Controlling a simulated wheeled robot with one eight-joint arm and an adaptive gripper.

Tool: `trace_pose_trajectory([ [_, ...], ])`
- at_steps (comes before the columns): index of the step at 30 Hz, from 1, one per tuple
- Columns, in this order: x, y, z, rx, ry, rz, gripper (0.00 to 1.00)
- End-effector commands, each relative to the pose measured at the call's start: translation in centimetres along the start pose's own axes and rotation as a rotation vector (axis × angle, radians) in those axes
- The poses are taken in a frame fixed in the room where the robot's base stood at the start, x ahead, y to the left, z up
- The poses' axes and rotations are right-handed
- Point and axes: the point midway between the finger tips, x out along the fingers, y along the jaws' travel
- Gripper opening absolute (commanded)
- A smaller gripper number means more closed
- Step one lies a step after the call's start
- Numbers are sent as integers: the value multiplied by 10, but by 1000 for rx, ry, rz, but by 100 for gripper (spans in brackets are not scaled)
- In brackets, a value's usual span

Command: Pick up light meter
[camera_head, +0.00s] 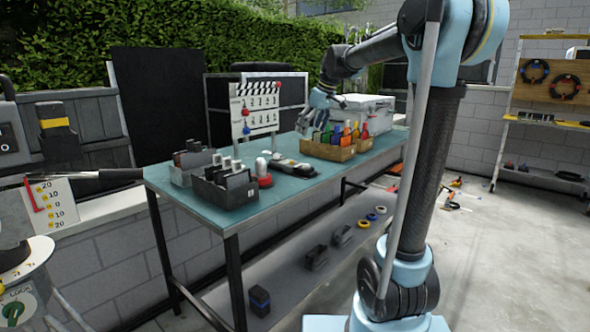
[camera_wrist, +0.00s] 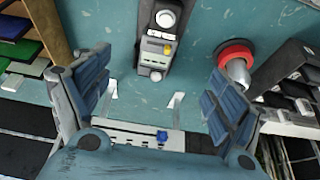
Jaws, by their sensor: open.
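My gripper (camera_wrist: 160,72) is open and empty, with blue padded fingers wide apart. In the head view my gripper (camera_head: 311,118) hangs above the table, apart from the device.
A red-based lamp (camera_head: 264,180) stands left of the device, beside dark bins (camera_head: 225,192). A wooden box (camera_head: 320,150) of coloured pieces stands to its right. A clapper-style board (camera_head: 255,108) stands behind. The teal table (camera_head: 291,199) is bare along its front edge.

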Motion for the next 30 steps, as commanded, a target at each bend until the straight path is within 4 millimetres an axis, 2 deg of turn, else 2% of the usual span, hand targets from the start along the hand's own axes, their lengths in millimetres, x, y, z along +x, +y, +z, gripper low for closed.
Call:
trace_pose_trajectory([
  [5, 15, -1, -5, -10, 2, -3, 87],
  [21, 107, -4, -5, -12, 2, -4, 87],
  [30, 127, -4, -5, -11, 2, -4, 87],
])
